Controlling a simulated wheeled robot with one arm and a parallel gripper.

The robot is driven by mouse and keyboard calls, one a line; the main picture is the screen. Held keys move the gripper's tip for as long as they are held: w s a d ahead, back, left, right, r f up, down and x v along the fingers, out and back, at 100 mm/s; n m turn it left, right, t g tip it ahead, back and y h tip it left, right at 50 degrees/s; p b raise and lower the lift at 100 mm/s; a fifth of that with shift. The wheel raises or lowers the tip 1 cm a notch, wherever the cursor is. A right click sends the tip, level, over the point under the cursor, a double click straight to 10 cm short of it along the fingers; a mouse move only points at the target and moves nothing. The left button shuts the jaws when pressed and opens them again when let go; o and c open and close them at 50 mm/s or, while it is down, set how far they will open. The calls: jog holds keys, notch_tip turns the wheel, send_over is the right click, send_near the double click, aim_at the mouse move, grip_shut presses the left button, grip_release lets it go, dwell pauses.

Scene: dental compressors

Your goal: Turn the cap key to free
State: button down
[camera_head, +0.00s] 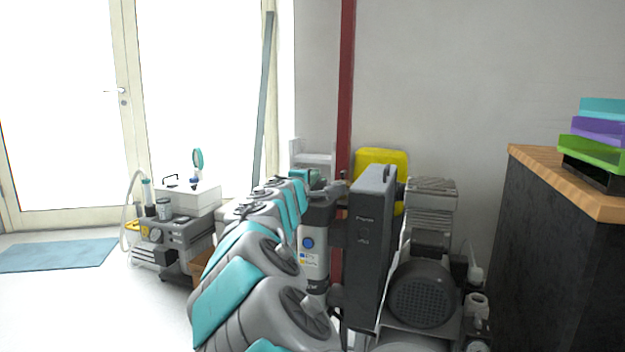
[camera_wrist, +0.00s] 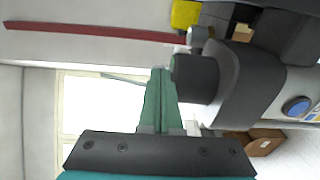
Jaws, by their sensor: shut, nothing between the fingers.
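My gripper (camera_wrist: 161,76) shows in the wrist view as long green fingers pressed together, with nothing between them. The fingertips are beside a dark round cap (camera_wrist: 194,78), which sticks out from a grey housing; I cannot tell whether they touch. A small silver knob (camera_wrist: 200,36) stands close to the cap. In the head view my gripper (camera_head: 307,178) is at the top of a grey and white cylindrical unit (camera_head: 313,240) with a blue round mark (camera_head: 307,243). My arm partly hides this unit. The cap key's marking and setting cannot be read.
A tall dark panel (camera_head: 370,250) and a compressor motor (camera_head: 424,294) stand right of the unit. A red post (camera_head: 346,80) and yellow object (camera_head: 383,158) are behind. A dark cabinet (camera_head: 560,240) is at right, a white-topped machine (camera_head: 188,198) at left. Floor at left is open.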

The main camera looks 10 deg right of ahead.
jog(key=shift+d+n+t+y+b, duration=0.1)
jog(key=shift+n+t+y+b, duration=0.2)
jog(key=shift+n+y+b, duration=0.3)
